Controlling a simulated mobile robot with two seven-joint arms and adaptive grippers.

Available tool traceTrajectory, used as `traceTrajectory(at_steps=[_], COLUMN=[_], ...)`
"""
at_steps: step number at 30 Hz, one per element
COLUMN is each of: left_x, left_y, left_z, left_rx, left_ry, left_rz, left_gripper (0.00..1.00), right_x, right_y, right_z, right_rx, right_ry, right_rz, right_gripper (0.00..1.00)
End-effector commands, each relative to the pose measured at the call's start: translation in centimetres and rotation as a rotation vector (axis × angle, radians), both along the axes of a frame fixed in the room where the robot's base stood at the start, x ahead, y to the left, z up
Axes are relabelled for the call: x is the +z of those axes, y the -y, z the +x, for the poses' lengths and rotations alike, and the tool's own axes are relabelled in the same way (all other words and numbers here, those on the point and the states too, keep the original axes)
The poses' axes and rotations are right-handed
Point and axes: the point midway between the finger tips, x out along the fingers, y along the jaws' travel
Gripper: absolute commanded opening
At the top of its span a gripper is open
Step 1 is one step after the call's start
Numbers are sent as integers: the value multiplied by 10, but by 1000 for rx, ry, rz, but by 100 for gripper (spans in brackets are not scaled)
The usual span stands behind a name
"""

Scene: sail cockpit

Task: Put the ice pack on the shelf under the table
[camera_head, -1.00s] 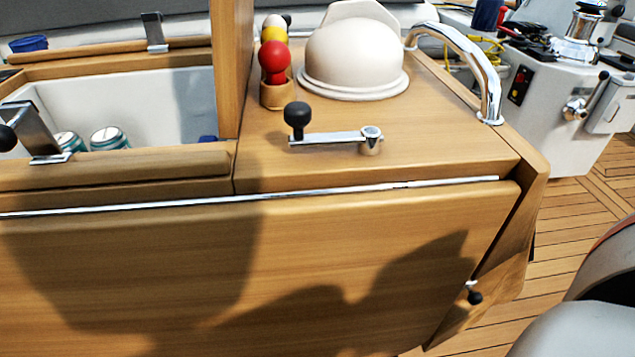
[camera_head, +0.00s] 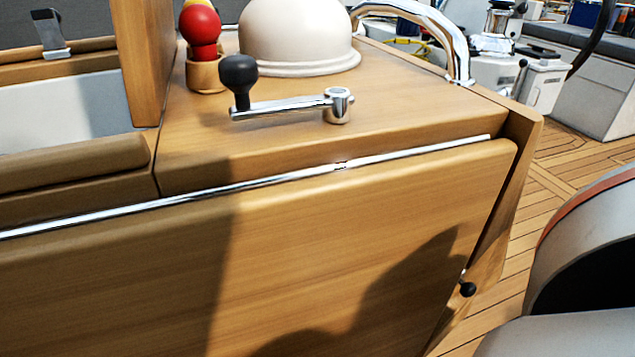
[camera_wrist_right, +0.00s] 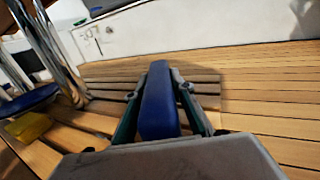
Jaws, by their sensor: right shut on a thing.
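My right gripper (camera_wrist_right: 160,100) is shut on the blue ice pack (camera_wrist_right: 158,108), which stands upright between its two fingers in the right wrist view. Slatted teak floor lies beyond it. Neither gripper shows in the head view. The wooden table (camera_head: 300,220) fills the head view, with its near leaf hanging down. The shelf under the table is hidden in the head view, and I cannot make it out in the right wrist view.
A grey seat (camera_head: 590,240) stands at right; teak floor (camera_head: 575,165) lies between.

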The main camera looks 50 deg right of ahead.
Motion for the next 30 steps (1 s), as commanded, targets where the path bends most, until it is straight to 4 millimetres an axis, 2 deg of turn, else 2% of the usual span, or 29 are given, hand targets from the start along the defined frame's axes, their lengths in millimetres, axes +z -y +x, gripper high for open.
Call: traceTrajectory(at_steps=[5,6,7,21,26,30], left_x=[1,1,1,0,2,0], left_y=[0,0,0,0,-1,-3], left_z=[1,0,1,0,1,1], left_rx=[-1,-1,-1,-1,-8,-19], left_ry=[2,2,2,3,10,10], left_rz=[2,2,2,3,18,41], left_gripper=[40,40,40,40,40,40], right_x=[-1,-1,-1,1,1,0], right_y=[0,0,0,1,-4,-9], right_z=[2,1,1,0,-27,-57], right_rx=[-1,0,0,0,0,0], right_ry=[2,1,1,0,-2,-2], right_rz=[-1,-1,-1,0,0,0], right_gripper=[0,34,40,40,40,40])
